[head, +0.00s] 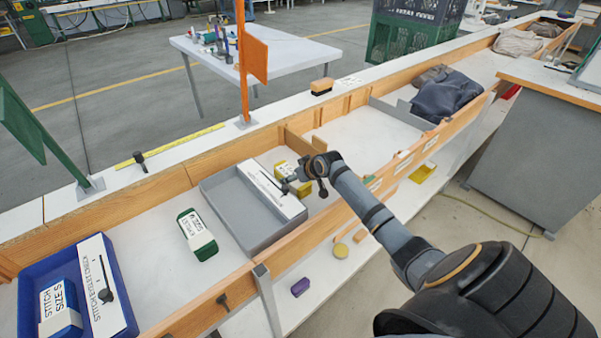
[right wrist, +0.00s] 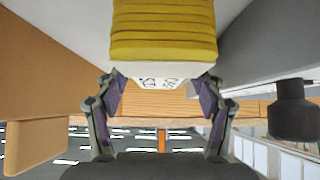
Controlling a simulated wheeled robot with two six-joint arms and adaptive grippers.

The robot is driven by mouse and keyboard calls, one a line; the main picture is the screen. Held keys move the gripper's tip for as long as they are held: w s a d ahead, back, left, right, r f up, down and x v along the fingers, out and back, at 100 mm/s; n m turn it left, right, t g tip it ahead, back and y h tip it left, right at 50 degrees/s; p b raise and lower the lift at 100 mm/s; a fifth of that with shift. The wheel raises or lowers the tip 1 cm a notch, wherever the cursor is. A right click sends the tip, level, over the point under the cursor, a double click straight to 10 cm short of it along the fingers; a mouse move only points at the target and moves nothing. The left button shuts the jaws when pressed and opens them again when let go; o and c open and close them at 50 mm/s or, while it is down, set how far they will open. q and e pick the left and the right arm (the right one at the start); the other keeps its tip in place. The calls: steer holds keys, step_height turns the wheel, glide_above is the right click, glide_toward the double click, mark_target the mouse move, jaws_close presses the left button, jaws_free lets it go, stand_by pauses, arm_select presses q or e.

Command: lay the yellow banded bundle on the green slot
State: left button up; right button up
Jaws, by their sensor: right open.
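The yellow banded bundle (head: 281,169) lies in the wooden trough just right of the grey tray, partly hidden by my right gripper (head: 297,180). In the right wrist view the bundle (right wrist: 163,38) fills the top middle, with a white printed face toward the camera. My right gripper (right wrist: 162,98) is open there, one finger at each side of the bundle's near end; I cannot tell whether they touch it. A green panel on a post (head: 22,122) stands at the left, but I cannot make out a distinct green slot. My left gripper is not in view.
The grey tray (head: 232,213) holds a white card. A green banded bundle (head: 197,235) lies left of it. A blue tray (head: 30,290) holds a blue bundle and a white card. Wooden walls edge the trough, with clear floor around the green bundle. Dark cloth (head: 446,97) lies farther right.

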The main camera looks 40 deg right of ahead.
steer(key=p+v, duration=0.1)
steer(key=v, duration=0.7)
steer(key=shift+s+d+r, duration=0.1)
steer(key=shift+r, duration=0.15)
steer(key=shift+s+r+p, duration=0.3)
steer(key=shift+s+r, duration=0.2)
steer(key=shift+s, duration=0.05)
